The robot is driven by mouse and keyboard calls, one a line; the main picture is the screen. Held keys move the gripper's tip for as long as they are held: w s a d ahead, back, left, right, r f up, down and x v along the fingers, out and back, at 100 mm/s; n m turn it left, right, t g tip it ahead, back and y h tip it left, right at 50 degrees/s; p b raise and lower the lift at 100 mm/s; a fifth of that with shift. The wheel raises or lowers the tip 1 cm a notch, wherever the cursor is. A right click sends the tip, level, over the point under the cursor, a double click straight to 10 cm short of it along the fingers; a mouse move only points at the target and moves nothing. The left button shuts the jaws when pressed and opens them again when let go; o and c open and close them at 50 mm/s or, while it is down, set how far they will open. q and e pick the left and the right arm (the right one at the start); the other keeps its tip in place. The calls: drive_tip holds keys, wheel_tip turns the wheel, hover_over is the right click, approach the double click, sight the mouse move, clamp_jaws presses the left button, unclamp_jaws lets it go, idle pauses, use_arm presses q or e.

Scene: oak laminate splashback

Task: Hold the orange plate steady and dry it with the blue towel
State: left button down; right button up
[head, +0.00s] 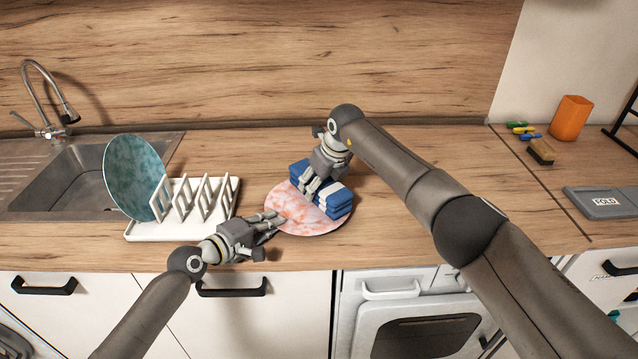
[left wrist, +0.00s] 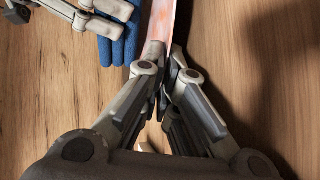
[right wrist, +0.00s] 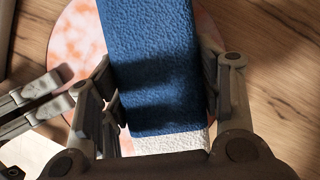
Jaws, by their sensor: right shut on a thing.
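The orange plate (head: 308,222), marbled with white, is on the worktop near its front edge. My left gripper (head: 279,222) is at the plate's left rim; in the left wrist view its fingers (left wrist: 167,58) are closed on the plate (left wrist: 160,20), which shows edge-on between them. The folded blue towel (head: 340,204), with a white band, lies over the plate's right and back part. My right gripper (head: 312,190) is shut on it from above. In the right wrist view the towel (right wrist: 150,60) fills the space between the fingers (right wrist: 160,85) and covers part of the plate (right wrist: 75,45).
A white dish rack (head: 150,230) with a teal plate (head: 135,178) stands left of the plate, by the sink (head: 75,180). At the right are an orange cup (head: 570,118), a sponge (head: 540,151), coloured clips (head: 520,129) and a grey box (head: 600,202). The worktop behind the plate is clear.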

drive_tip(key=shift+s+a, duration=0.55)
drive_tip(key=shift+a, duration=0.15)
drive_tip(key=shift+s+a, duration=0.5)
drive_tip(key=shift+a, duration=0.2)
drive_tip(key=shift+w+d+f, duration=0.1)
drive_tip(key=shift+w+d, duration=0.45)
drive_tip(key=shift+d, duration=0.2)
drive_tip(key=shift+w+d, duration=0.55)
drive_tip(key=shift+d, duration=0.2)
drive_tip(key=shift+s+a, duration=0.55)
drive_tip(key=shift+a, duration=0.2)
drive_tip(key=shift+s+a, duration=0.55)
drive_tip(key=shift+a, duration=0.2)
